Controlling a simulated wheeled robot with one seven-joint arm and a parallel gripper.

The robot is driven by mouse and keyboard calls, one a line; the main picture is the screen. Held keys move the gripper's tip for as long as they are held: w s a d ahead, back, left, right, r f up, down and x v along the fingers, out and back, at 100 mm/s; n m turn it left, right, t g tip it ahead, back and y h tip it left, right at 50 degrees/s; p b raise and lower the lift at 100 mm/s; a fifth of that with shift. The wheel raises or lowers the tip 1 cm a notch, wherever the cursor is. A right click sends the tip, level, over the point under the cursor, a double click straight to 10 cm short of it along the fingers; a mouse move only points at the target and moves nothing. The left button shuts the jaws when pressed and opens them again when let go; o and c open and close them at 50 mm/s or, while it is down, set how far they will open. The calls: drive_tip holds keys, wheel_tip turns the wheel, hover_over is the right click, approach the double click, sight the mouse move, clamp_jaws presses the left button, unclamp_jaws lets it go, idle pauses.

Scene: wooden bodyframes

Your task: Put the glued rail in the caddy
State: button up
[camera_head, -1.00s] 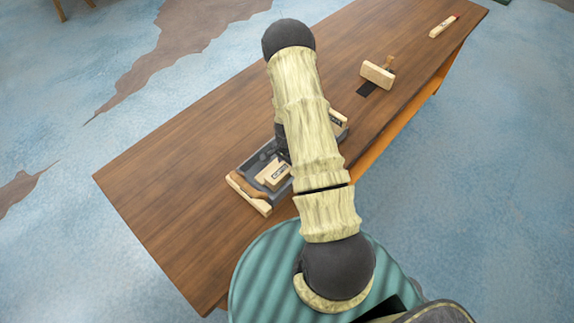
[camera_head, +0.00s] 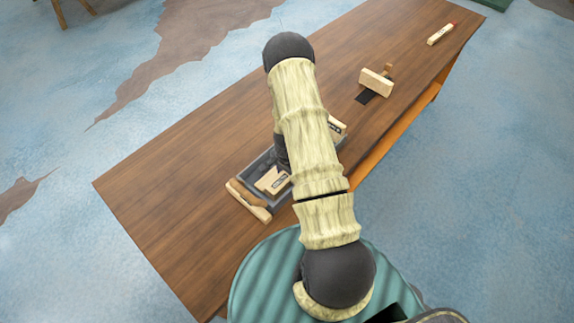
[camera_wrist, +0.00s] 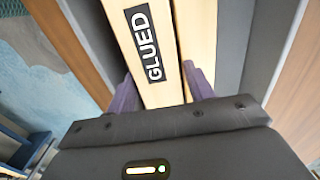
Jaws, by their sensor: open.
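The glued rail (camera_wrist: 143,14) is a pale wooden bar with a black "GLUED" label. In the wrist view it lies between the two purple fingers of my gripper (camera_wrist: 160,80), which are apart and not clamped on it. Dark grey walls of the caddy (camera_wrist: 236,40) flank it. In the head view the caddy (camera_head: 237,186) is a grey tray with wooden ends on the table. A pale labelled piece (camera_head: 268,180) lies inside it; its label is too small to read. My arm hides the caddy's middle and my gripper there.
The caddy stands near the front edge of the long brown table (camera_head: 190,160). A pale wooden block with a handle (camera_head: 376,82) stands by a black patch (camera_head: 366,97). A red-tipped wooden piece (camera_head: 440,34) lies at the far end. The table's left part is clear.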

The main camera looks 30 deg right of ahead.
wheel_tip(320, 180, up, 12)
drive_tip(key=b, duration=0.3)
idle(0.3)
idle(0.4)
drive_tip(key=s+a+r+n+t, duration=0.1)
drive_tip(key=s+a+r+n, duration=0.5)
drive_tip(key=r, duration=0.3)
drive_tip(key=s+a+r+n+t, duration=0.1)
drive_tip(key=s+a+r+n, duration=0.5)
drive_tip(key=r+n, duration=0.2)
drive_tip(key=shift+a+r+t, duration=0.15)
drive_tip(key=shift+r+t, duration=0.15)
drive_tip(key=shift+r, duration=0.5)
